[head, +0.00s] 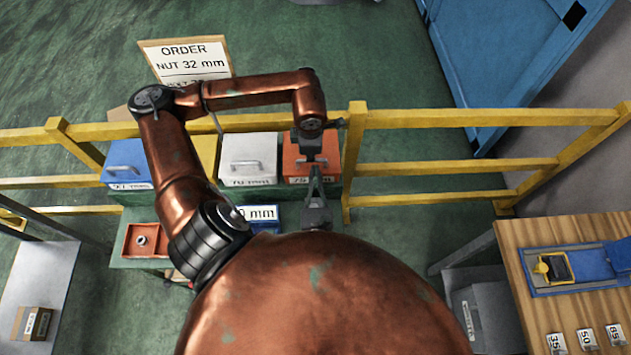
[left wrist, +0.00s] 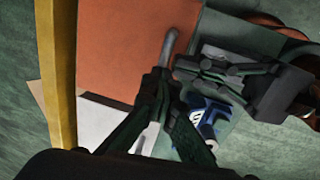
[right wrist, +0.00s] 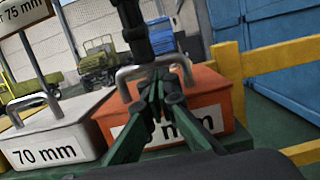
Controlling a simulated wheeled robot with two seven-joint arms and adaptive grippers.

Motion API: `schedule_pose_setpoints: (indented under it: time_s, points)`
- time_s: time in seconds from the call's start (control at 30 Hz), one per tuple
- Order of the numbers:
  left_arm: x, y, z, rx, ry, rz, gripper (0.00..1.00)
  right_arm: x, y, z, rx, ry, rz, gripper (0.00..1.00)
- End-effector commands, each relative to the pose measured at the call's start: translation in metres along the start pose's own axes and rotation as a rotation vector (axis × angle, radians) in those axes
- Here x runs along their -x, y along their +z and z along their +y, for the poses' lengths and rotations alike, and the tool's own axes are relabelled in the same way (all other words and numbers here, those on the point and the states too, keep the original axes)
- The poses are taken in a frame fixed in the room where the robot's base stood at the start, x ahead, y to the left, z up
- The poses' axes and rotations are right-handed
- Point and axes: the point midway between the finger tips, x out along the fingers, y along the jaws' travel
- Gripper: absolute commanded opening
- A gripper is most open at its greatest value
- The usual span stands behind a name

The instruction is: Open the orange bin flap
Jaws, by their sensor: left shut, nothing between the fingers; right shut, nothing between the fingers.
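The orange bin (head: 328,146) stands at the right end of the bin row, with a 75 mm label on its front. Its flap (right wrist: 205,92) looks closed, level like the white bin's lid. The flap's grey bar handle (left wrist: 170,45) is partly hidden by my grippers. My left gripper (head: 312,158) reaches down from above over the flap, shut and empty, with its tips (left wrist: 160,78) close to the handle. My right gripper (head: 315,172) comes from the front, shut and empty, its tips (right wrist: 158,74) at the handle. I cannot tell whether either touches it.
A white 70 mm bin (head: 248,150) stands left of the orange one, then a yellow and a blue bin (head: 126,170). A yellow rail (head: 440,118) runs behind and right of the bins. A wooden table (head: 540,235) stands at the right.

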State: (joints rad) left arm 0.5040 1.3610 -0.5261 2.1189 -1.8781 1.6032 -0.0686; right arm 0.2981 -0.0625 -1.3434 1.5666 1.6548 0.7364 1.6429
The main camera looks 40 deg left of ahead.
Motion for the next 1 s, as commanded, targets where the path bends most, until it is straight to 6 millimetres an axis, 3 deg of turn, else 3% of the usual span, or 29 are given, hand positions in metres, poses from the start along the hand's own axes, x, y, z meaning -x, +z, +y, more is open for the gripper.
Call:
schedule_pose_setpoints:
  time_s: [0.33, 0.8, 1.0]
  points:
    - [-0.004, -0.003, 0.001, 0.003, 0.001, 0.010, 0.00, -0.001, 0.001, 0.000, -0.001, 0.000, 0.000, 0.00]
    - [-0.004, -0.004, 0.000, 0.002, -0.002, 0.011, 0.00, -0.013, 0.022, 0.000, 0.000, -0.001, -0.011, 0.00]
    - [-0.005, -0.004, -0.001, 0.002, -0.003, 0.011, 0.13, -0.015, 0.024, 0.000, 0.000, -0.002, -0.016, 0.00]
